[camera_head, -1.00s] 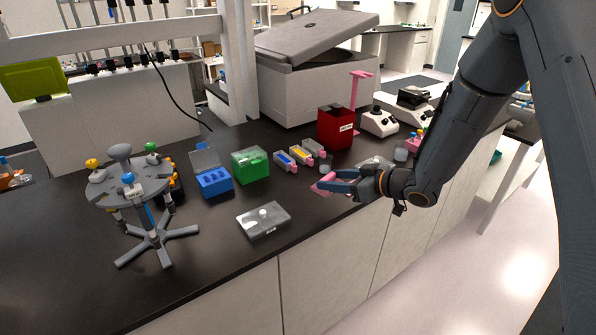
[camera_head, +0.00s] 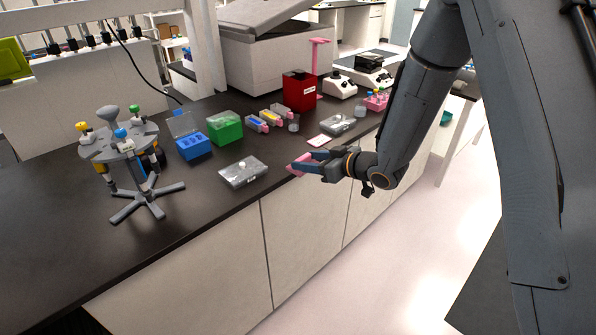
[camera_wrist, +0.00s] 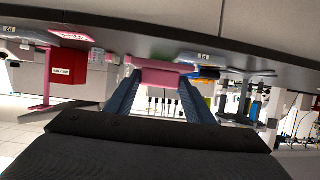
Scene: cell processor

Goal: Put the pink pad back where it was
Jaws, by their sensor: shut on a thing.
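My gripper (camera_head: 306,166) is shut on the pink pad (camera_head: 297,168) and holds it just beyond the front edge of the black bench, near the bench-top height. In the wrist view the pink pad (camera_wrist: 160,78) lies between the two fingertips of my gripper (camera_wrist: 163,84). A small white and pink card (camera_head: 319,140) lies flat on the bench just behind the gripper. A pink stand (camera_head: 319,62) rises behind the red box; it also shows in the wrist view (camera_wrist: 46,82).
A red box (camera_head: 299,91), a green box (camera_head: 225,127), a blue box (camera_head: 193,145) and a pipette carousel (camera_head: 121,150) stand farther back or left.

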